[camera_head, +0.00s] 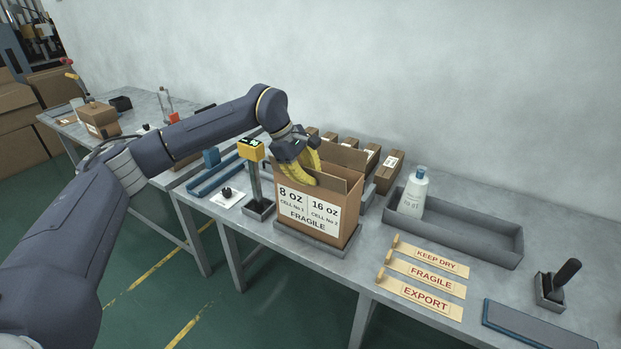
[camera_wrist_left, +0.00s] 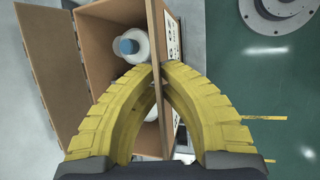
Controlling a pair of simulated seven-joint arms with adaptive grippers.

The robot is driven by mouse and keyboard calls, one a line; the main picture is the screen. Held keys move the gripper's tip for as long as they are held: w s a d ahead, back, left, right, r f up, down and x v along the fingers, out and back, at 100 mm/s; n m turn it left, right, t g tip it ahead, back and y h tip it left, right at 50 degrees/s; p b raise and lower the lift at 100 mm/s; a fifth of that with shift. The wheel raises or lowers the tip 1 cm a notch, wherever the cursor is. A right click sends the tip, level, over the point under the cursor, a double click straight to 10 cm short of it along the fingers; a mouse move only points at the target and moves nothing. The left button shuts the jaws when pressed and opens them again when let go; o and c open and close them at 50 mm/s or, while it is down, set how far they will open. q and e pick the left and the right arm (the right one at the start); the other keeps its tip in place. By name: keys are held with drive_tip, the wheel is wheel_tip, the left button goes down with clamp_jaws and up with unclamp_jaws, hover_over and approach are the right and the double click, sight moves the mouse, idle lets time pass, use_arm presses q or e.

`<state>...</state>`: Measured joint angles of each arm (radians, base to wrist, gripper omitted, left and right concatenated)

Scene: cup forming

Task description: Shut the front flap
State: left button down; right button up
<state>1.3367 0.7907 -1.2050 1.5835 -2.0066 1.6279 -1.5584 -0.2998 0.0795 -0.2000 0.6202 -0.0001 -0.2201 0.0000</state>
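The open cardboard box (camera_head: 318,232) stands on a grey tray, with its "8 OZ / 16 OZ / FRAGILE" label facing me. Its front flap (camera_wrist_left: 157,28) shows in the left wrist view as a thin upright panel seen edge-on. My left gripper (camera_head: 313,182) reaches down over the front edge. In the left wrist view its yellow fingertips (camera_wrist_left: 162,67) come together on either side of that panel. The back flap (camera_head: 343,156) stands open. A white bottle with a blue cap (camera_wrist_left: 132,46) lies inside the box. My right gripper is not in view.
A yellow-topped post (camera_head: 252,150) stands close left of the box. Right of it are a grey tray (camera_head: 480,240) with a white bottle (camera_head: 413,193), and KEEP DRY, FRAGILE and EXPORT plates (camera_head: 425,278). Small cartons (camera_head: 388,172) stand behind the box.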

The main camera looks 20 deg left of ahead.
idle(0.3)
use_arm(q)
drive_tip(key=shift+w+d+r+n+g+y, duration=0.1)
drive_tip(key=shift+w+n+g+y, duration=0.1)
drive_tip(key=shift+g, duration=0.35)
drive_tip(key=shift+w+r+n+g+y, duration=0.1)
drive_tip(key=shift+w+g, duration=0.05)
drive_tip(key=shift+g, duration=0.4)
drive_tip(key=shift+w+f+n+g+y, duration=0.1)
drive_tip(key=shift+w+n+g+y, duration=0.05)
drive_tip(key=shift+g, duration=0.75)
drive_tip(key=shift+w+f+n+g+y, duration=0.1)
drive_tip(key=shift+w+n+g+y, duration=0.05)
drive_tip(key=shift+g, duration=1.15)
drive_tip(key=c, duration=1.6)
unclamp_jaws()
drive_tip(key=shift+c, duration=0.2)
drive_tip(key=v, duration=0.7)
drive_tip(key=shift+r, duration=0.2)
drive_tip(key=shift+w, duration=0.1)
